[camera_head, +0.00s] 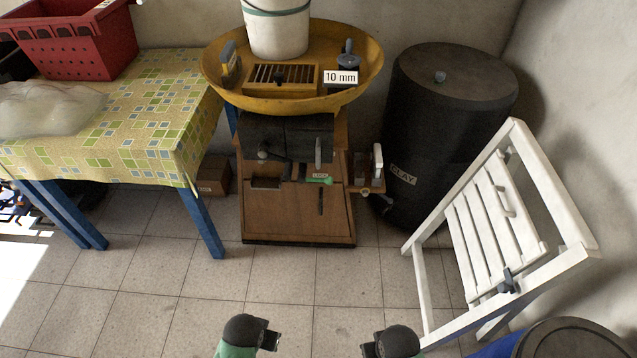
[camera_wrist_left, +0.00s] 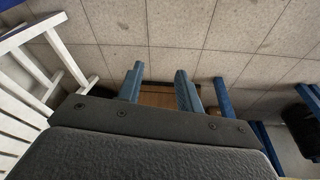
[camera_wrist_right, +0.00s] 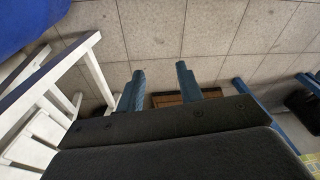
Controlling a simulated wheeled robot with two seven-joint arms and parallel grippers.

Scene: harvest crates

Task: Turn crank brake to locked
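A wooden machine cabinet (camera_head: 275,213) with a wide yellow pan (camera_head: 222,88) on top stands in the middle of the head view. On its front is a small label reading LOCK (camera_head: 320,176), with a green piece (camera_head: 326,181) beside it. A grey upright lever (camera_head: 318,150) stands just above the label; I cannot tell for sure which part is the brake or its setting. A crank with a white grip (camera_head: 378,158) sticks out on the right side. My left gripper (camera_head: 273,338) and right gripper (camera_head: 368,349) are low in front, apart from the cabinet. Both are open and empty in the wrist views.
A table with a patterned cloth (camera_head: 140,120) carries a red crate (camera_head: 75,50) at left. A black barrel labelled CLAY (camera_head: 440,120) stands right of the cabinet. A white folding chair (camera_head: 480,235) stands at right. The tiled floor before the cabinet is clear.

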